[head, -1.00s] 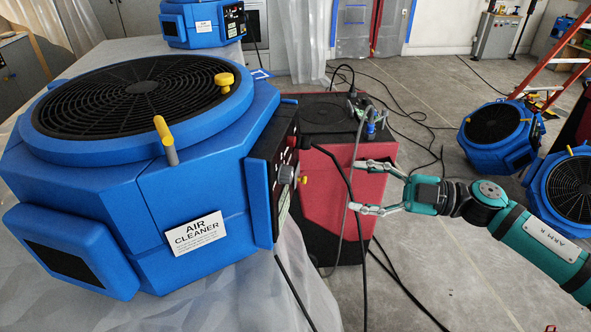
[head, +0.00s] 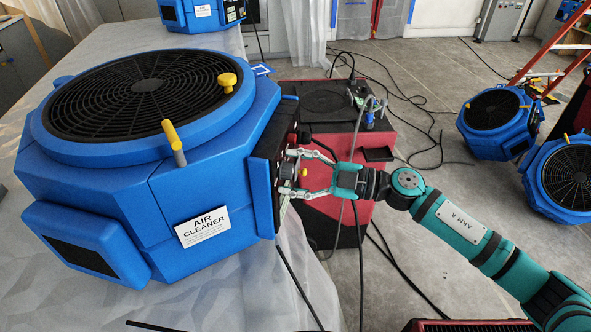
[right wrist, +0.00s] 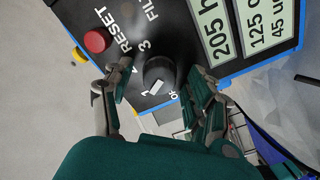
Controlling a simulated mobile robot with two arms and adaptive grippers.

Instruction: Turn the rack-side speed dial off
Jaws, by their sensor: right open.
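The nearest blue air cleaner (head: 120,190) stands on the covered table at the left. Its black control panel (head: 264,170) faces right. In the right wrist view a round black dial (right wrist: 160,72) with a white pointer mark sits on that panel; the mark lies near the printed "1", with "OF" partly visible beside it. My right gripper (head: 288,178) is open at the panel, its fingers on either side of the dial; in the right wrist view the fingers (right wrist: 160,95) reach around it. Contact with the dial cannot be told. My left gripper is not in view.
A red button (right wrist: 97,41) marked RESET and a display (right wrist: 230,25) lie close to the dial. A red and black machine (head: 335,125) with hoses stands behind. Other blue units (head: 492,125) are on the floor at right.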

